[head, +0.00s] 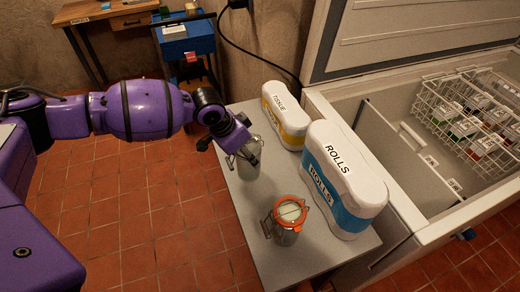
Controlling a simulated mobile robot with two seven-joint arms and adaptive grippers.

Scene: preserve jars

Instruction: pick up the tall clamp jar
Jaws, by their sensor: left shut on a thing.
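The tall clamp jar (249,165) is a glass jar with a wire clamp, at the back left of the narrow grey table (262,205). My left gripper (240,146) comes in from the left and is shut on its upper part, hiding its lid. The jar looks upright; I cannot tell whether its base touches the table. A second clamp jar (287,236), with an orange ring around its lid and a wire clamp on its left, stands upright at the table's front. My right gripper is not in view.
A yellow-and-white tissue pack (285,117) and a blue-and-white rolls pack (343,185) stand along the table's right side. An open chest freezer (415,215) with wire baskets (465,113) is beyond them.

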